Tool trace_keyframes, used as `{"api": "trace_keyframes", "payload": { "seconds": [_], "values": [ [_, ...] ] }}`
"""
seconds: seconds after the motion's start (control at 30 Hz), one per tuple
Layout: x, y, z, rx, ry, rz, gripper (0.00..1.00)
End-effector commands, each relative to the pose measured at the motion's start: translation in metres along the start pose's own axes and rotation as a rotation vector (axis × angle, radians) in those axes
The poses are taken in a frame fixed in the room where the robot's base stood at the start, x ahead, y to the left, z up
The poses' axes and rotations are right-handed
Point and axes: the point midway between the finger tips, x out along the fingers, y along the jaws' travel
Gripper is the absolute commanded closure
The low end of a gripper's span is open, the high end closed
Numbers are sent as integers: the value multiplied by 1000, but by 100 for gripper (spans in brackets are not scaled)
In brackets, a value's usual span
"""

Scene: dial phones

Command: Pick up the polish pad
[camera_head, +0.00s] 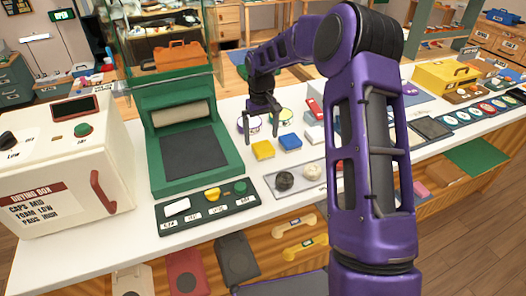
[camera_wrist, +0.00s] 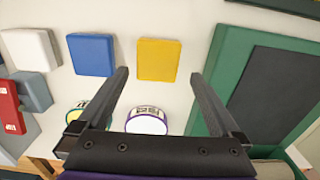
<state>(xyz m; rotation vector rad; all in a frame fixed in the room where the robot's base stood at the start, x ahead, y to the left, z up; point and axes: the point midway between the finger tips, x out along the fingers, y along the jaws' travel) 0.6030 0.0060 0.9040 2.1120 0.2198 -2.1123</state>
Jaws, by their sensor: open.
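No pad has a readable label, so I cannot tell by name which is the polish pad. A flat square yellow pad (camera_head: 262,149) lies on the white counter; in the wrist view the yellow pad (camera_wrist: 158,60) is ahead of and between my fingertips. A blue pad (camera_head: 290,141) lies to its right, and in the wrist view the blue pad (camera_wrist: 93,55) is left of the fingers. A white pad (camera_wrist: 31,49) lies farther along. My gripper (camera_head: 265,138) points down above the counter, open and empty; the wrist view also shows my gripper (camera_wrist: 160,77).
Two round labelled tins, one purple-rimmed (camera_wrist: 147,119), stand close under my gripper. A green press (camera_head: 185,140) stands at left. A red item (camera_wrist: 9,106) and grey block (camera_wrist: 32,92) lie beyond.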

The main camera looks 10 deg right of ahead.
Motion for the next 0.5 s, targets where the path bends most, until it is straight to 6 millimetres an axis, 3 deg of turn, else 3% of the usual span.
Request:
{"api": "trace_keyframes", "payload": {
  "seconds": [0.33,0.5],
  "values": [
    [44,4,6,0,-1,-1,0],
    [51,4,5,0,1,1,0]
  ]
}}
